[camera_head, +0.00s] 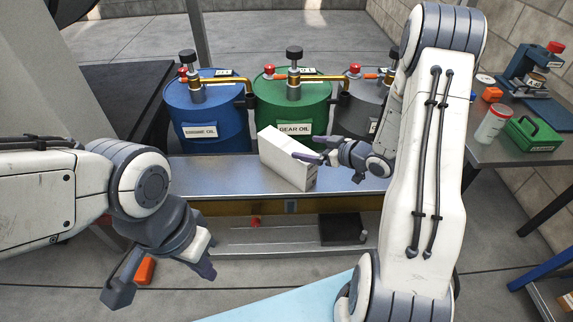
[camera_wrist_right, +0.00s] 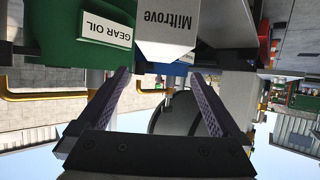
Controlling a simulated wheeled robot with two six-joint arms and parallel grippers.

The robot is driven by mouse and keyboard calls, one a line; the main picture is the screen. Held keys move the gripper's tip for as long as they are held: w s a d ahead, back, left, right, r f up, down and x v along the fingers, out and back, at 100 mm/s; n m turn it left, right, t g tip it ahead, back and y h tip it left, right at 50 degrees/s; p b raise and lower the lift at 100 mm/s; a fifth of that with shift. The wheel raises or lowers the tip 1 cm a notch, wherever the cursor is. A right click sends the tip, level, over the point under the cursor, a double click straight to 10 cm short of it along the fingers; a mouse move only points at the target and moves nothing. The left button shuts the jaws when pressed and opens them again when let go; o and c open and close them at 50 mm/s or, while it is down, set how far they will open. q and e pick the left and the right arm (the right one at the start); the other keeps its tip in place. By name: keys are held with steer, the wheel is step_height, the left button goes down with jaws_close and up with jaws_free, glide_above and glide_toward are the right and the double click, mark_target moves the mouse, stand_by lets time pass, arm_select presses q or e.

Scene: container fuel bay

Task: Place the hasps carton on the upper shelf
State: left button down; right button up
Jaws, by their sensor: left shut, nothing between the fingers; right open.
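A white carton (camera_head: 283,160) stands on the upper metal surface (camera_head: 215,172) of a two-level shelf unit, turned at an angle, in front of the green drum. In the right wrist view the carton (camera_wrist_right: 168,45) shows upside-down print reading "Miltrove"; I cannot read the word hasps on it. My right gripper (camera_head: 308,149) is open beside the carton's right side. In the right wrist view its fingers (camera_wrist_right: 160,76) are spread with nothing between them, and the carton is beyond the tips. My left gripper (camera_head: 206,271) is shut and empty, low at the front left, away from the carton.
Blue (camera_head: 205,115), green (camera_head: 290,105) and grey (camera_head: 357,105) drums with pumps stand behind the shelf. The lower shelf (camera_head: 280,238) bears a black box (camera_head: 341,229) and a small red item. A side bench (camera_head: 490,150) at right carries a green toolbox (camera_head: 535,135) and a white jar.

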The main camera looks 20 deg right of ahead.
mark_target(287, 144)
steer(key=shift+d+f, duration=0.1)
steer(key=shift+f, duration=0.2)
steer(key=b+x, duration=0.1)
steer(key=x, duration=0.4)
steer(key=shift+r, duration=0.2)
steer(key=b+x, duration=0.1)
steer(key=x, duration=0.4)
steer(key=shift+b, duration=0.3)
steer(key=c, duration=1.5)
jaws_close()
steer(key=shift+r, duration=0.1)
